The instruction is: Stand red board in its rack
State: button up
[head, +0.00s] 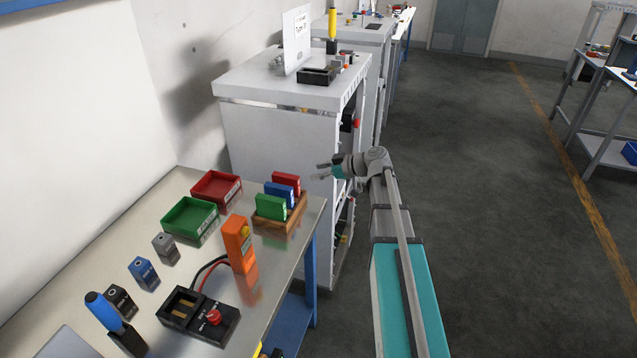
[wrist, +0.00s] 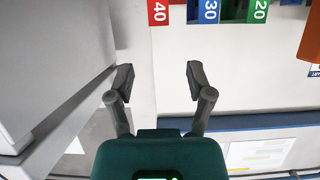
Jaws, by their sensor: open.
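The red board (head: 287,182) stands upright at the far end of a wooden rack (head: 283,221), behind a blue board (head: 280,193) and a green board (head: 270,207). The blue board hides its lower part, so its seating cannot be told. In the wrist view the red board's end, marked 40 (wrist: 158,12), shows at the top edge, beside the blue 30 (wrist: 209,12) and green 20 (wrist: 259,11). My gripper (head: 322,171) is open and empty, apart from the boards and to their right. Its spread fingers (wrist: 158,78) have nothing between them.
The rack stands near the bench's right edge. Red (head: 217,188) and green (head: 189,218) trays lie to its left, and an orange device (head: 239,244) stands in front. A grey cabinet (head: 290,130) rises close behind my gripper. Open floor (head: 480,210) lies right.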

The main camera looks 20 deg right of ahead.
jog(key=s+a+f+m+g+h, duration=0.1)
jog(key=s+a+f, duration=0.1)
jog(key=s, duration=0.1)
jog(key=s+a+f+m+g+h, duration=0.1)
jog(key=s+a+f+m+g, duration=0.1)
jog(key=s+a+f, duration=0.1)
jog(key=s+a+f+m+g+h, duration=0.1)
jog(key=s+a+f+h, duration=0.1)
jog(key=s, duration=0.3)
jog(key=shift+a+f+g, duration=0.4)
jog(key=shift+a, duration=0.3)
jog(key=s+f+m+h, duration=0.1)
jog(key=s, duration=0.1)
jog(key=s+a+m+g+h, duration=0.1)
jog(key=s, duration=0.1)
jog(key=s+f+m+h, duration=0.1)
jog(key=s, duration=0.1)
jog(key=shift+s+a+f+g, duration=0.1)
jog(key=shift+a+f+g, duration=0.05)
jog(key=shift+f+g, duration=0.25)
jog(key=s+m+h, duration=0.2)
jog(key=s, duration=0.1)
jog(key=s+d+m+g+h, duration=0.1)
jog(key=s, duration=0.1)
jog(key=shift+s+f+m+h, duration=0.2)
jog(key=shift+f+m+h, duration=0.2)
jog(key=shift+c, duration=0.8)
